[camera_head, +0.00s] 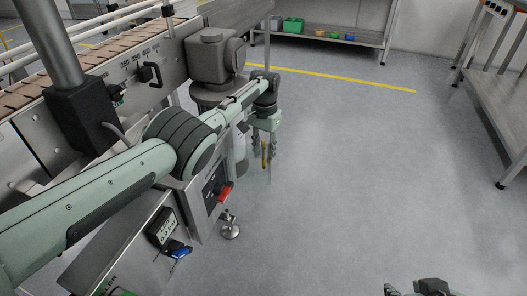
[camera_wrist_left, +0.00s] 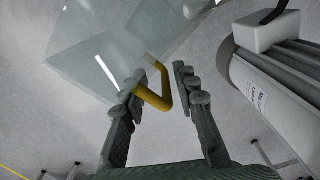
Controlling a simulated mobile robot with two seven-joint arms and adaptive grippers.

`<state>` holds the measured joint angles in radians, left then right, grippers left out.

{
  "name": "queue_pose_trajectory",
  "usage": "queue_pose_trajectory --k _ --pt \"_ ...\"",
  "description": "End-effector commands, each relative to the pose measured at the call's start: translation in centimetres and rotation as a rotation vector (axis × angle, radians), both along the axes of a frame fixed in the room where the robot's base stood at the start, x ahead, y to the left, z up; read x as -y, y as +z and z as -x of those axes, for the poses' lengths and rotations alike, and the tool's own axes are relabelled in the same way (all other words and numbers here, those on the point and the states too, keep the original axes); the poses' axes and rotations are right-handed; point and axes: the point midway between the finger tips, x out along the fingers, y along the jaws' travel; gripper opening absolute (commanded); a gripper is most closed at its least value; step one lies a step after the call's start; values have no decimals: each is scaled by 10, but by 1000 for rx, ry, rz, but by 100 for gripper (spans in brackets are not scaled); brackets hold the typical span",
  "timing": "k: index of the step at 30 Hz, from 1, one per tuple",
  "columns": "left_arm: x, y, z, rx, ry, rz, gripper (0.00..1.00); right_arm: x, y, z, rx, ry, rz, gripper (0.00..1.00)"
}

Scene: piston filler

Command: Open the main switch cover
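The switch cover is a clear, see-through panel with a yellow handle; in the left wrist view the cover (camera_wrist_left: 100,45) fills the upper left, and its handle (camera_wrist_left: 163,85) is a bent yellow bar. My left gripper (camera_wrist_left: 160,95) is open, with its two dark fingers on either side of the handle. The handle seems close to the left finger; I cannot tell whether they touch. In the head view my left gripper (camera_head: 265,148) is beside the machine's right side, with the yellow handle (camera_head: 264,158) at its fingers. My right gripper (camera_head: 420,288) is only partly visible at the bottom edge.
The steel machine (camera_head: 185,205) with a red part (camera_head: 225,192) on its side stands under my left arm. A labelled grey cylinder (camera_wrist_left: 275,100) is close to the right of my left gripper. Open floor (camera_head: 370,170) lies right of the machine; a bench (camera_head: 500,100) stands far right.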

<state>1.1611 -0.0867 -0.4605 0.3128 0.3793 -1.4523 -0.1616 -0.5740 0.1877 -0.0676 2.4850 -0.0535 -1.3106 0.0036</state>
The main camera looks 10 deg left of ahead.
Motion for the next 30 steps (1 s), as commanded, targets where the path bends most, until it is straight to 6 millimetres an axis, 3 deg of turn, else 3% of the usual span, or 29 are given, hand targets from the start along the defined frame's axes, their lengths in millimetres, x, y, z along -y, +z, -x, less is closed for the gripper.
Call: queue_pose_trajectory --k 8,21,30 --pt "2 20 -1 5 -1 3 29 -1 0 0 1 1 -1 40" --pt "0 105 0 2 2 1 29 0 0 0 0 1 -1 40" --pt "-1 120 1 -1 2 0 29 0 0 0 0 0 0 40"
